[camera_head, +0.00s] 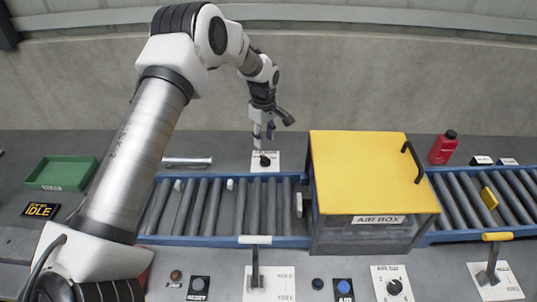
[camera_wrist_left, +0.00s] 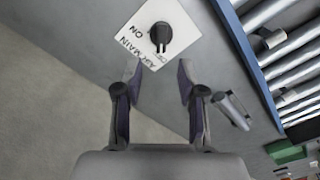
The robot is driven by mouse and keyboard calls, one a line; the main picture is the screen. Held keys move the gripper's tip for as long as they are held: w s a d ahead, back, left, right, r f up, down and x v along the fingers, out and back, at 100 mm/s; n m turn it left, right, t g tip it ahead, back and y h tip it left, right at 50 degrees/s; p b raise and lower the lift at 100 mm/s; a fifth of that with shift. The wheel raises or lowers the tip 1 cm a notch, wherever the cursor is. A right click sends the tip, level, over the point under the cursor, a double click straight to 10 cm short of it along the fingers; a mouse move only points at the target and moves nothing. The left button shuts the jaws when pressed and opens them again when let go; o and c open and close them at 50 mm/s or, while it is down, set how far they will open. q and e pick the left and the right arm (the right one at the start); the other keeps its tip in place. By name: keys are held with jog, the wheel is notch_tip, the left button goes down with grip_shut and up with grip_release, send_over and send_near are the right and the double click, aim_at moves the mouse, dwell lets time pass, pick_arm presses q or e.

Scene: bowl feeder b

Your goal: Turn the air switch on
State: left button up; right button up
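The air switch is a black rotary knob (camera_head: 265,160) on a white plate behind the conveyor. In the left wrist view the knob (camera_wrist_left: 161,35) sits on its white plate (camera_wrist_left: 128,18), which is marked AIR MAIN and ON. My left gripper (camera_head: 263,138) reaches down just above the plate in the head view. In the left wrist view its fingers (camera_wrist_left: 158,72) are apart with nothing between them. The knob lies beyond the fingertips, roughly in line with the gap, and appears untouched. My right gripper is not in view.
A yellow-lidded AIR BOX (camera_head: 360,165) stands over the roller conveyor (camera_head: 220,205), right of the switch. A metal cylinder (camera_head: 187,162) lies left of the plate. A green tray (camera_head: 62,172) is at the far left. Levers and dials line the front panel.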

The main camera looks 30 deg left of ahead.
aim_at(264, 156)
pick_arm(q)
notch_tip(264, 156, down, 6)
jog(key=shift+s+f+p, duration=0.15)
jog(key=shift+f+p, duration=0.1)
jog(key=shift+p, duration=0.6)
jog(key=shift+f, duration=0.35)
jog(key=shift+r, duration=0.1)
grip_shut()
